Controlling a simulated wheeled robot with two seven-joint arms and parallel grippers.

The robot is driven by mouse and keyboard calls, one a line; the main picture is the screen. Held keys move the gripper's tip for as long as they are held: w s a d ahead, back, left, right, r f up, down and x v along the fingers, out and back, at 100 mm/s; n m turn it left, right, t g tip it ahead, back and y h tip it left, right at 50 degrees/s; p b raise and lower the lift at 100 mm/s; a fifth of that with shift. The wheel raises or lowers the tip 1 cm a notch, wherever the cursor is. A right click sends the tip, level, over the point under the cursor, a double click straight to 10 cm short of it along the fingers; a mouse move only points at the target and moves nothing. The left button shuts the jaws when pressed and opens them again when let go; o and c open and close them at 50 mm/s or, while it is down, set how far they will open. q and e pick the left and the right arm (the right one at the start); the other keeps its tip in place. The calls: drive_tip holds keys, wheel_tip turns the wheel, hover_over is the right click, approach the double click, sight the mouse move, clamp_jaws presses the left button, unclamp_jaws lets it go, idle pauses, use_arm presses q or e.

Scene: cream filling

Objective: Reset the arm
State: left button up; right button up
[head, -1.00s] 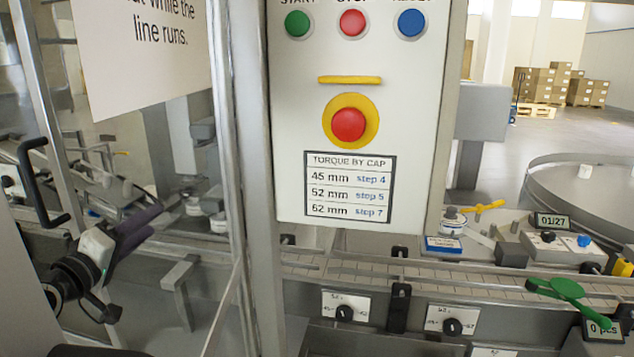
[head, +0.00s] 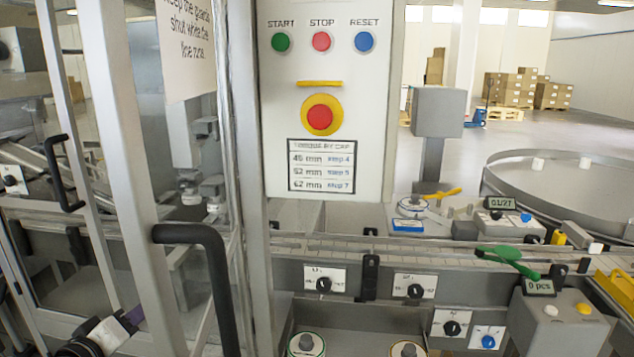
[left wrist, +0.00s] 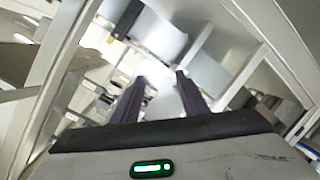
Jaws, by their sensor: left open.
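My left gripper (head: 132,318) shows at the bottom left corner in the head view, partly cut off by the frame edge. In the left wrist view its two dark purple fingers (left wrist: 161,76) stand apart with nothing between them. The gripper is open and empty, in front of the machine's framed guard. The white control panel (head: 380,110) stands upright at the centre, with a green START button (head: 281,42), a red STOP button (head: 321,41) and a blue RESET button (head: 364,42). My gripper is well below and left of these buttons. My right gripper is out of view.
A guard door with a black handle (head: 205,250) stands between the left side and the panel. The conveyor (head: 440,250) runs right, with a green paddle-shaped object (head: 508,260) over it. A round table (head: 560,180) and stacked cartons (head: 515,88) are farther back.

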use_arm(q)
drive_tip(key=s+d+f+m+g, duration=0.2)
drive_tip(key=s+d+f, duration=0.3)
drive_tip(key=s+f, duration=0.4)
drive_tip(key=s+d+f+m+g, duration=0.2)
drive_tip(key=s+d+f+m, duration=0.2)
drive_tip(key=s+f, duration=0.6)
drive_tip(key=s+d+f+m+g, duration=0.2)
drive_tip(key=s+d+f, duration=0.6)
drive_tip(key=s, duration=0.5)
drive_tip(key=shift+s+f+m+g, duration=0.35)
drive_tip(key=shift+f+m, duration=0.25)
drive_tip(key=shift+f, duration=0.35)
